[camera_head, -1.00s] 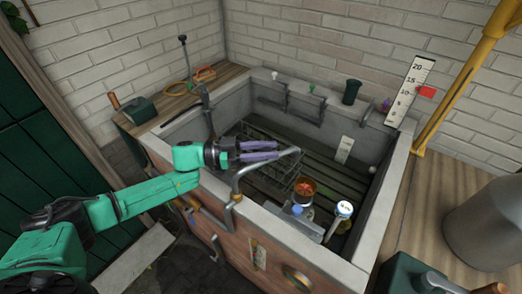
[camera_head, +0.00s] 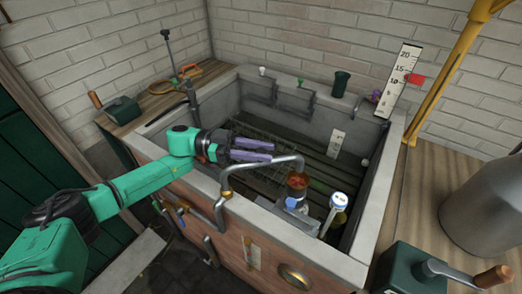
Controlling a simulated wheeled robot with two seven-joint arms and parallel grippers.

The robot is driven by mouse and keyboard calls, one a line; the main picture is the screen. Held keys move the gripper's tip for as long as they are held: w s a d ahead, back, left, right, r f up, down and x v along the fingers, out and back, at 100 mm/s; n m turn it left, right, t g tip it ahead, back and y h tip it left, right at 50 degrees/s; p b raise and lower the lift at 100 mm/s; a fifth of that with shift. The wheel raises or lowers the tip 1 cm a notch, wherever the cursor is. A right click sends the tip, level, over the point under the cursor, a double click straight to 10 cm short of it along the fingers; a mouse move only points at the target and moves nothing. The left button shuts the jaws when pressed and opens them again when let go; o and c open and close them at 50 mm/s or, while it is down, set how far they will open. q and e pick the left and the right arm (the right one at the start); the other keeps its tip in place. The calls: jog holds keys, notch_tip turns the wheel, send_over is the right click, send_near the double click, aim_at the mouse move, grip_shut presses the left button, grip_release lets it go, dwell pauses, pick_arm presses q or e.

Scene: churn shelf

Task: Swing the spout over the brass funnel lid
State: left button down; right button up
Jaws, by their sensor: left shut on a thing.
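The spout (camera_head: 262,163) is a grey bent pipe rising from the basin's front wall. Its free end hangs just above the brass funnel lid (camera_head: 297,181) in the picture. The lid is coppery, with a reddish inside, and sits on a jar inside the basin near the front wall. My left gripper (camera_head: 271,151), with purple fingers, reaches in from the left and is shut on the spout, close to its bend. The fingers partly overlap the pipe, so the exact contact is hard to see. My right gripper is not in view.
The stone basin (camera_head: 270,208) has a dark slatted floor. A white-capped jar (camera_head: 337,205) stands right of the lidded jar. A green box with a crank (camera_head: 405,268) and a grey can (camera_head: 485,217) stand on the right counter. A scale board (camera_head: 398,80) rises at the back right.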

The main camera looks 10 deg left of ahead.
pick_arm(q)
jog(key=c, duration=0.6)
grip_release()
jog(key=shift+s, duration=0.1)
jog(key=a+b, duration=0.5)
jog(key=a, duration=0.9)
jog(key=shift+a+b, duration=0.3)
jog(key=shift+b, duration=0.1)
